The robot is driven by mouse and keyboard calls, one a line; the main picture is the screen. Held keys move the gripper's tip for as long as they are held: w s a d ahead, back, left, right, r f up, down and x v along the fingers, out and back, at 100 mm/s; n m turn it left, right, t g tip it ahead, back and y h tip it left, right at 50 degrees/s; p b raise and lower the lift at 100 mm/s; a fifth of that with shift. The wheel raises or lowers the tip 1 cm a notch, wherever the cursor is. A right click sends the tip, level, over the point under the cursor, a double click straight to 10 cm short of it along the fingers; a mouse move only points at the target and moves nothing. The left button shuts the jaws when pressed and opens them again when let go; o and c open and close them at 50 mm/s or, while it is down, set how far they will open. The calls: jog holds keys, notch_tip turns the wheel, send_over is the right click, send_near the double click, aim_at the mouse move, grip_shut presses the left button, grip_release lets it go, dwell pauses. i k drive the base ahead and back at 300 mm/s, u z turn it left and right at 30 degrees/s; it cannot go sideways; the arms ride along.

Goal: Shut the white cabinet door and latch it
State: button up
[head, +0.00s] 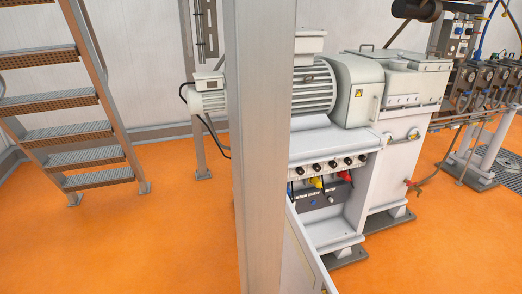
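The white cabinet door (298,262) stands open at the bottom middle of the head view, swung out from the white cabinet (338,222) under the machine. Only part of the door shows; a grey post covers its left side and the picture edge cuts off its bottom. The open cabinet front shows a dark panel (318,203) with red, yellow and blue connectors. A row of dark round knobs (333,165) sits above the opening. I cannot make out the latch. My gripper is not in view.
The tall grey post (264,150) stands close in front and hides part of the machine. A motor (312,92) sits above the cabinet. Metal stairs (62,130) are at left, and pipework (480,110) at right. Orange floor (150,245) is clear at left and lower right.

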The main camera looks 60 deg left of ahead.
aim_at(303, 271)
jog(key=u, duration=1.6)
jog(key=i, duration=0.5)
jog(key=k, duration=1.2)
jog(key=z, duration=0.45)
jog(key=i, duration=0.4)
jog(key=u, duration=0.05)
